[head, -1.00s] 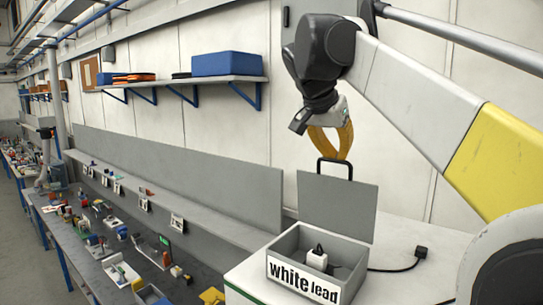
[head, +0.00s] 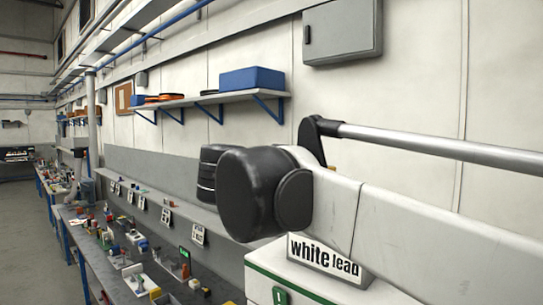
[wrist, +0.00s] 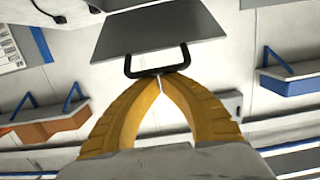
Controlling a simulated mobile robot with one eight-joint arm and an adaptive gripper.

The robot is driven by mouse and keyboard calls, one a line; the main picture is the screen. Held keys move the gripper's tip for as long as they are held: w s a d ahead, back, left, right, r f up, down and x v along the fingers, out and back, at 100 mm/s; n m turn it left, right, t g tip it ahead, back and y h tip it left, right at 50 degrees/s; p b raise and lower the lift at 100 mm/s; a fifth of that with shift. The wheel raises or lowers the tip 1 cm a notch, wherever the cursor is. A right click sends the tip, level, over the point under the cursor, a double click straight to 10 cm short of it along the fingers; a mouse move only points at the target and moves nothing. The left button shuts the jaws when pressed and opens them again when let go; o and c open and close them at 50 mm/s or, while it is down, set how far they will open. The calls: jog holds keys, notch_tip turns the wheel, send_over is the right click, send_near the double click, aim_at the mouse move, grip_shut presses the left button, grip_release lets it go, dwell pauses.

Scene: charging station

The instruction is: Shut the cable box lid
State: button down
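The cable box (head: 325,258), with its "white lead" label, sits at the lower right of the head view, largely hidden behind my arm. Its lid is out of sight there. In the wrist view the grey lid (wrist: 150,30) is at the top, with its black handle (wrist: 156,72) at its edge. My gripper (wrist: 160,80) has its yellow fingers together at the tips, right by the middle of the handle bar. The bar runs across the tips rather than visibly between them; contact is hard to tell. The lid's exact angle cannot be told.
A long workbench (head: 95,270) with many small items runs along the left. A wall shelf (head: 205,100) holds a blue box (head: 252,79). A grey cabinet (head: 342,32) hangs on the wall above my arm.

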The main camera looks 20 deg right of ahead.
jog(key=s+a+f+t+h+b, duration=0.1)
jog(key=a+f+h+b, duration=0.1)
jog(key=f+b, duration=0.3)
jog(key=s+a+f+t+h+b, duration=0.1)
jog(key=a+f+h+b, duration=0.1)
jog(key=f+b, duration=0.3)
jog(key=shift+a+f+h, duration=0.3)
jog(key=shift+f+h, duration=0.5)
jog(key=shift+f, duration=0.4)
